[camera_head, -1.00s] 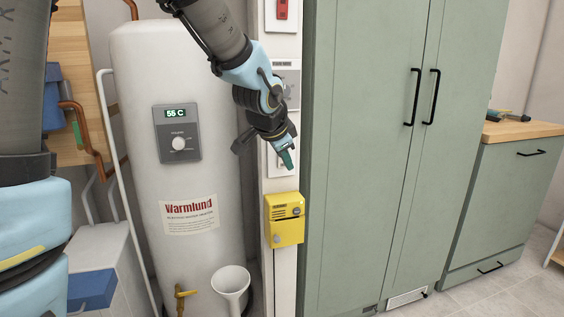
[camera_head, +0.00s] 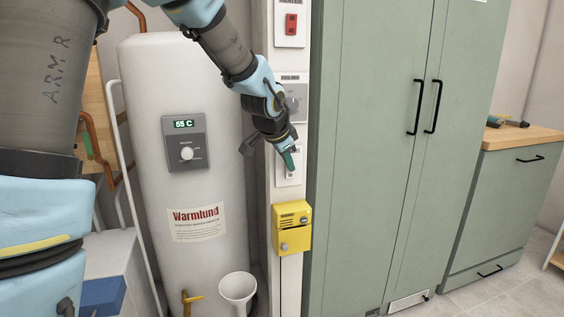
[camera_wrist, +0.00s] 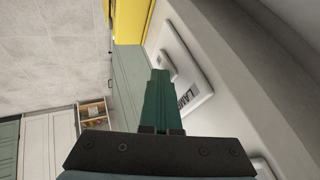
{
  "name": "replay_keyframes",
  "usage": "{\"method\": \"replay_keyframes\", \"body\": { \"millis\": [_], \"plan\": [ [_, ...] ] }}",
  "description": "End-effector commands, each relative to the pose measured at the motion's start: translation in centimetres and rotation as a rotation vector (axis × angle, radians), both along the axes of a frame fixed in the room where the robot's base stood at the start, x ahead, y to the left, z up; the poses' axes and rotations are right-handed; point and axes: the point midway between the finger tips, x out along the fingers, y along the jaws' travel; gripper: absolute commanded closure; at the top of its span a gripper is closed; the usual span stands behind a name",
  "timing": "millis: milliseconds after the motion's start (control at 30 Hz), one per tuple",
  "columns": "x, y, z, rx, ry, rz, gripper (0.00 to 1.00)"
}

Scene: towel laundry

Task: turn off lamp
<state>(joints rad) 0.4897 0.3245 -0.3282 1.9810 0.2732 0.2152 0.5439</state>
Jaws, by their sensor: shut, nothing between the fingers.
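The lamp switch is a white plate (camera_head: 280,179) on the narrow post, partly hidden behind my gripper in the head view. In the wrist view the plate (camera_wrist: 196,87) carries a label beginning "LAM", and a small raised rocker (camera_wrist: 168,63) shows beyond the fingertips. My gripper (camera_head: 289,161) is shut and empty, its teal fingers in front of the plate. In the wrist view the fingers (camera_wrist: 159,75) point along the plate's side with the rocker just past the tips. I cannot tell whether they touch it. The lamp itself is not seen.
Above on the post are a grey dial plate (camera_head: 297,91) and a red switch (camera_head: 291,24). A yellow box (camera_head: 291,238) hangs below. A white water heater (camera_head: 198,260) stands left, a tall green cabinet (camera_head: 365,160) right, close to my gripper.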

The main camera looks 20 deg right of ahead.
Motion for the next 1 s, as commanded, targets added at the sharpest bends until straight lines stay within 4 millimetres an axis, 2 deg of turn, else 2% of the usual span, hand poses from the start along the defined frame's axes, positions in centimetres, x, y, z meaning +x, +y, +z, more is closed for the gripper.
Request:
{"method": "replay_keyframes", "body": {
  "millis": [267, 633, 1000],
  "plan": [
    [0.0, 0.2, 0.1, 0.001, -0.003, 0.002, 1.00],
    [0.0, 0.3, 1.7, 0.001, -0.003, 0.002, 1.00],
    [0.0, 0.2, 1.6, 0.001, -0.003, 0.002, 1.00]
  ]
}}
